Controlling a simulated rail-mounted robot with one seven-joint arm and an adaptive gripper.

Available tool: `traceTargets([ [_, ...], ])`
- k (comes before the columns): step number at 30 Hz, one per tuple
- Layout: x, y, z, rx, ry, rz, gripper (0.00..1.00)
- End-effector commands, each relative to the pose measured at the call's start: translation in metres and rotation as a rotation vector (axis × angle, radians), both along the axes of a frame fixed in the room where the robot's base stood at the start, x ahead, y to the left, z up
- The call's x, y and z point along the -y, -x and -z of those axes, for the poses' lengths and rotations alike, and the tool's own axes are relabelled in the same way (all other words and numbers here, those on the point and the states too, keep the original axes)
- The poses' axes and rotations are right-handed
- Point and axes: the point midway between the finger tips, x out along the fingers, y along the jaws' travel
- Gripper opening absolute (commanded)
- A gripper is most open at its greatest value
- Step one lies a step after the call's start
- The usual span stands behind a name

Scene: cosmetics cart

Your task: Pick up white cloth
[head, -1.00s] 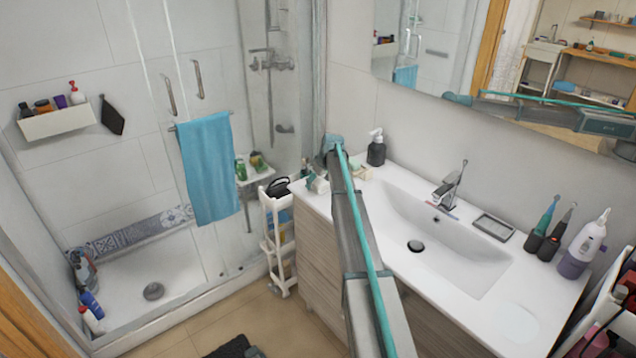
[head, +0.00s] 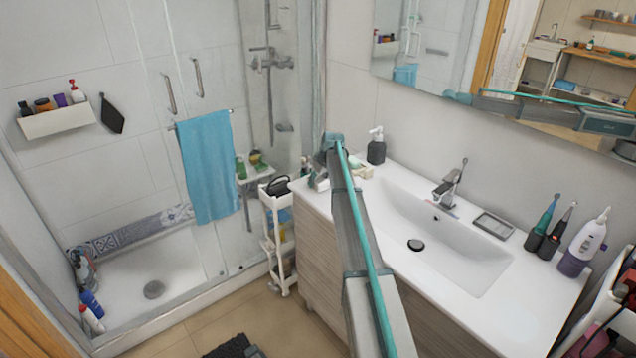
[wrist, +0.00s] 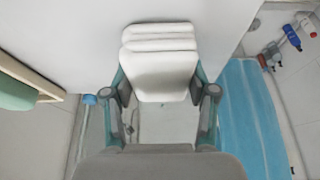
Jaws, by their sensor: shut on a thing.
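The white cloth (wrist: 160,62) shows in the wrist view as a thick, folded white bundle with several layers at its far end. My gripper (wrist: 161,88) is shut on it, with one finger at each side of the bundle. In the head view my gripper (head: 319,180) is small, at the back left end of the washbasin counter. My own arm blocks part of that view, and I cannot make out the cloth clearly there.
The white counter (head: 462,312) has a dark soap dispenser (head: 376,148) close behind my arm. A narrow white cart (head: 277,228) stands left of the counter. A blue towel (head: 209,165) hangs on the shower glass. The basin (head: 440,240) is clear.

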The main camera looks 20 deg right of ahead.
Motion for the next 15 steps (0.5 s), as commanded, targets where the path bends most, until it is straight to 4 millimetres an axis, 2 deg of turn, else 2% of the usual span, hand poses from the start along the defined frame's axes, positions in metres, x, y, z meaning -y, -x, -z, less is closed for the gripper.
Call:
traceTargets([
  [7,0.0,-0.001,-0.022,0.003,0.001,0.001,0.28],
  [15,-0.002,0.05,-0.079,0.005,0.002,0.001,0.28],
])
